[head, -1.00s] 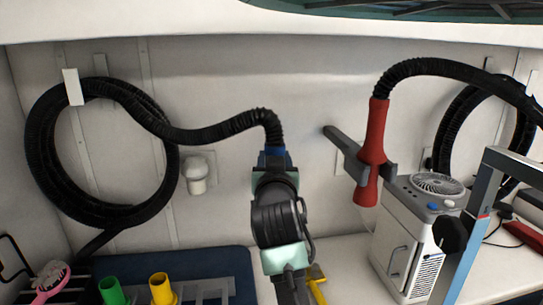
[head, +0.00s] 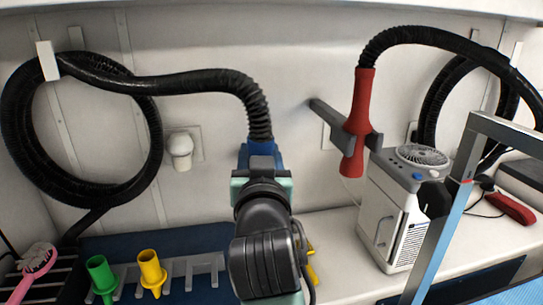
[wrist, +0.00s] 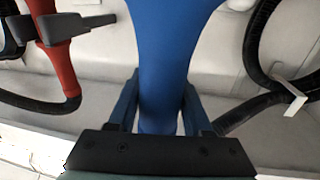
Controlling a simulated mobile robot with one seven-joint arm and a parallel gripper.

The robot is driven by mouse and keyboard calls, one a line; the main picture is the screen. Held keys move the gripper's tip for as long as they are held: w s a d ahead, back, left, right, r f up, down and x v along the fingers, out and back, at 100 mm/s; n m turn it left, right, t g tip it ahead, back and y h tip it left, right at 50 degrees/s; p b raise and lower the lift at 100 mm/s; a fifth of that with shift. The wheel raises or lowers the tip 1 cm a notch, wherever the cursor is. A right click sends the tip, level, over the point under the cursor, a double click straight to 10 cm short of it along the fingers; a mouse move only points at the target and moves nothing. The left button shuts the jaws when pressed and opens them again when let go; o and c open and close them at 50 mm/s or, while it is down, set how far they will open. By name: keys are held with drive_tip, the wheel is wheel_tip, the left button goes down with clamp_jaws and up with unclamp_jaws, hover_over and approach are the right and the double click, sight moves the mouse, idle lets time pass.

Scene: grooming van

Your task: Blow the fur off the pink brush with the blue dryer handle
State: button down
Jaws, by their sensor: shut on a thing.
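The blue dryer handle (head: 262,153) is at the end of a black hose (head: 200,83) in the middle of the head view. My gripper (wrist: 160,112) is shut on it; the handle (wrist: 168,45) stands between the two fingers in the wrist view. In the head view my wrist hides the handle's lower part. The pink brush (head: 38,262), with pale fur on its bristles, lies at the lower left on a dark slatted rack (head: 62,275). The handle is well to the right of the brush and apart from it.
Green (head: 101,275) and yellow (head: 151,268) nozzles stand by a grey slotted rack (head: 205,268) between brush and arm. A red dryer handle (head: 360,120) hangs in a holder at right, above a white fan-topped unit (head: 395,215). A blue-grey post (head: 445,220) stands at the right.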

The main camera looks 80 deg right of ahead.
drive_tip(key=w+a+r+t, duration=0.1)
drive_tip(key=w+r+t, duration=0.2)
drive_tip(key=w, duration=1.2)
drive_tip(key=w+a+r+t, duration=0.15)
drive_tip(key=w+r, duration=0.25)
drive_tip(key=w, duration=1)
drive_tip(key=w+a+r+n+t, duration=0.15)
drive_tip(key=w+a+t, duration=0.45)
drive_tip(key=w, duration=0.6)
drive_tip(key=shift+m+g+y, duration=0.25)
drive_tip(key=shift+g+y, duration=0.15)
drive_tip(key=shift+g, duration=0.15)
drive_tip(key=shift+w+a+f+b, duration=0.15)
drive_tip(key=shift+f+b, duration=0.8)
drive_tip(key=shift+f, duration=1.45)
drive_tip(key=d+b, duration=0.1)
drive_tip(key=b, duration=0.1)
drive_tip(key=d+b, duration=0.1)
drive_tip(key=b, duration=0.1)
drive_tip(key=shift+w, duration=0.4)
drive_tip(key=shift+d, duration=0.1)
